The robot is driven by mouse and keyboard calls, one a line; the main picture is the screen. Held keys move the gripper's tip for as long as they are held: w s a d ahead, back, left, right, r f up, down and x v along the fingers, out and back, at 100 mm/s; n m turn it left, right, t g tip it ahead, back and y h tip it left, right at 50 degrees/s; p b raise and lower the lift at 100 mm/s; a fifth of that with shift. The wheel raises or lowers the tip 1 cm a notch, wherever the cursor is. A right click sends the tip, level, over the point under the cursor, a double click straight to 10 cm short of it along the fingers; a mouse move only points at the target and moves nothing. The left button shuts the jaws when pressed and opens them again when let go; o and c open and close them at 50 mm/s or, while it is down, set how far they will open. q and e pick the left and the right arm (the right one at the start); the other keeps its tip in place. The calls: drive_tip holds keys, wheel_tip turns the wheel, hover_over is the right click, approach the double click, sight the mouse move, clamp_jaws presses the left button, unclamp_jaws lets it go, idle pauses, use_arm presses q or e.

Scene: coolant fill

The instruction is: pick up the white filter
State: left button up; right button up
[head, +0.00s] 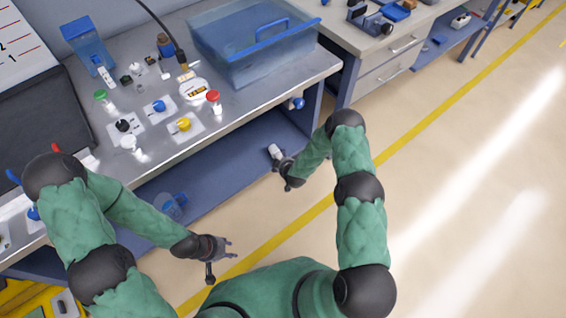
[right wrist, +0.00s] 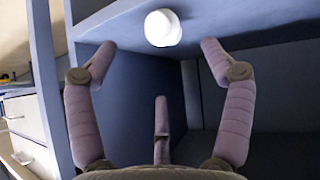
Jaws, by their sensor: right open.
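The white filter (right wrist: 162,28), a small white cylinder, shows near the top of the right wrist view. In the head view the white filter (head: 274,151) is at the right end of the blue lower shelf. My right gripper (right wrist: 158,55) is open, its fingers spread with nothing between them, and the filter is just beyond its fingertips, apart from them. In the head view my right gripper (head: 284,163) is close in front of the filter and partly hidden by its wrist. My left gripper (head: 222,257) is open and empty, over the floor in front of the bench.
The steel bench top (head: 135,165) holds small capped parts and a clear blue bin (head: 253,40). A blue bench leg (head: 309,103) stands right of the filter. White drawers (head: 385,65) stand right.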

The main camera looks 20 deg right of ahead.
sight(279, 157)
drive_tip(key=b+x, duration=0.4)
drive_tip(key=x, duration=0.4)
drive_tip(key=shift+w+f, duration=0.2)
drive_tip(key=shift+f, duration=0.15)
drive_tip(key=shift+b+x, duration=0.45)
drive_tip(key=shift+x, duration=0.45)
drive_tip(key=shift+w+r, duration=0.1)
drive_tip(key=c, duration=1.2)
